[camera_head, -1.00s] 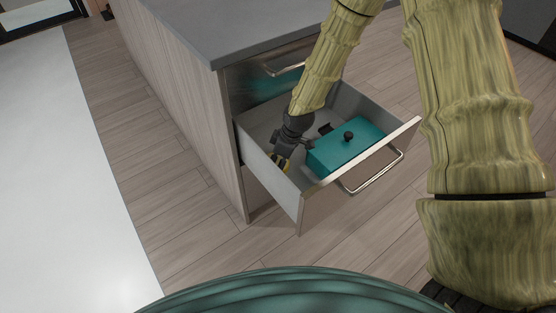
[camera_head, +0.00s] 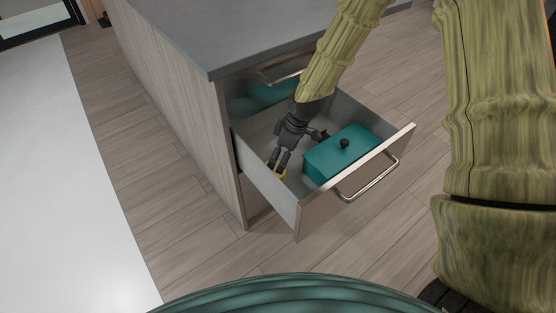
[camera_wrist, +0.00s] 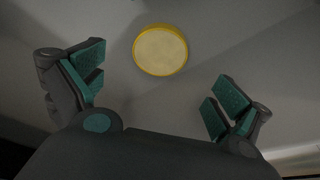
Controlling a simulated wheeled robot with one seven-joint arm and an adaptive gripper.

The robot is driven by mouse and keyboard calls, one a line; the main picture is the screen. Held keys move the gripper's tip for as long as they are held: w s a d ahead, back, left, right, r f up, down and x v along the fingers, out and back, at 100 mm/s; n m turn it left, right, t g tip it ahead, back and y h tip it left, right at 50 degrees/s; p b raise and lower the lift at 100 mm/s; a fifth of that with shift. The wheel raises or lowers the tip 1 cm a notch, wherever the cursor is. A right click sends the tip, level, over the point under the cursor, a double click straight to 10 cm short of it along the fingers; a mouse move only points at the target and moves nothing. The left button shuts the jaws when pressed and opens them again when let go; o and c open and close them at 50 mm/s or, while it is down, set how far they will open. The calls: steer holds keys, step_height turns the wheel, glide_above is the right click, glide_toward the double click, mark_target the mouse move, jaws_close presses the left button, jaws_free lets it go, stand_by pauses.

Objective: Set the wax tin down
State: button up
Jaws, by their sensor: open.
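The wax tin is a round yellow tin (camera_wrist: 160,51) with a paler top. In the wrist view it rests flat on the grey drawer floor, beyond my fingertips and touching neither. In the head view only a bit of its yellow edge (camera_head: 283,174) shows beside my fingers, near the drawer's left wall. My gripper (camera_head: 281,162) reaches down into the open drawer. In the wrist view my gripper (camera_wrist: 158,88) has its teal-padded fingers spread wide with nothing between them.
The open drawer (camera_head: 268,184) also holds a teal lidded box (camera_head: 340,152) with a black knob, right of my gripper. The drawer's walls surround my gripper. The grey countertop (camera_head: 205,35) lies above and behind. A metal handle (camera_head: 372,182) is on the drawer front.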

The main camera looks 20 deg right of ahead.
steer(key=shift+v, duration=2)
